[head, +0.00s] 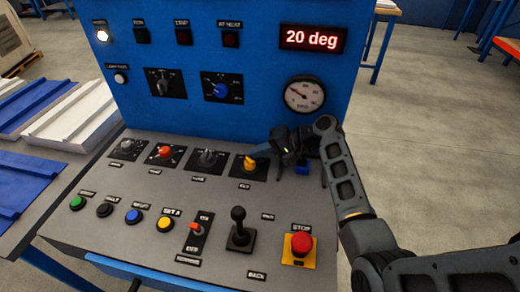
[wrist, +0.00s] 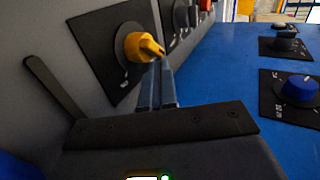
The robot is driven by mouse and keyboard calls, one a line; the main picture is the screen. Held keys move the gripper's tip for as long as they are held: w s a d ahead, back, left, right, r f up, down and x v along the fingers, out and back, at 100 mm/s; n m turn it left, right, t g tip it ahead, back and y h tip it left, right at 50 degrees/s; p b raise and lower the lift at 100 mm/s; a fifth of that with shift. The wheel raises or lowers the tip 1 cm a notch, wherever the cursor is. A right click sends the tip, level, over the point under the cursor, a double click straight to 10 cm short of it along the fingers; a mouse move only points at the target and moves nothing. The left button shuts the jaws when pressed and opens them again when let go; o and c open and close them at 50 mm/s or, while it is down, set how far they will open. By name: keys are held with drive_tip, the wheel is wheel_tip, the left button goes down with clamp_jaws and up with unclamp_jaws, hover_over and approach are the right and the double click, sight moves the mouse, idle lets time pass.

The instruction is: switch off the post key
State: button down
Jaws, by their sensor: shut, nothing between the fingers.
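The post key looks to be the yellow rotary knob (head: 248,164) on a black plate, rightmost in the row of knobs on the grey sloping panel. In the wrist view the yellow knob (wrist: 136,46) is large, and its narrow grip points right, towards my fingers. My gripper (head: 260,154) comes in from the right, just above the knob. In the wrist view my gripper (wrist: 163,66) is shut, its two fingers together and empty. The fingertips are right beside the knob's grip; I cannot tell whether they touch it. The knob's position marks are too small to read.
Left of it are a grey knob (head: 207,158), a red knob (head: 165,152) and another grey one (head: 127,146). In front stand a black joystick (head: 238,228), a red stop button (head: 301,244) and a red-tipped lever (head: 196,228). The blue upright panel (head: 265,95) rises behind.

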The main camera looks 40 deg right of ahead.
drive_tip(key=shift+a+f, duration=0.2)
drive_tip(key=shift+a, duration=0.55)
drive_tip(key=v, duration=0.7)
drive_tip(key=shift+d+r+b, duration=0.15)
drive_tip(key=shift+d+b, duration=0.15)
drive_tip(key=shift+d, duration=0.25)
drive_tip(key=shift+s+d+r, duration=0.25)
drive_tip(key=shift+s+d, duration=0.05)
drive_tip(key=shift+s, duration=0.05)
drive_tip(key=shift+d, duration=0.1)
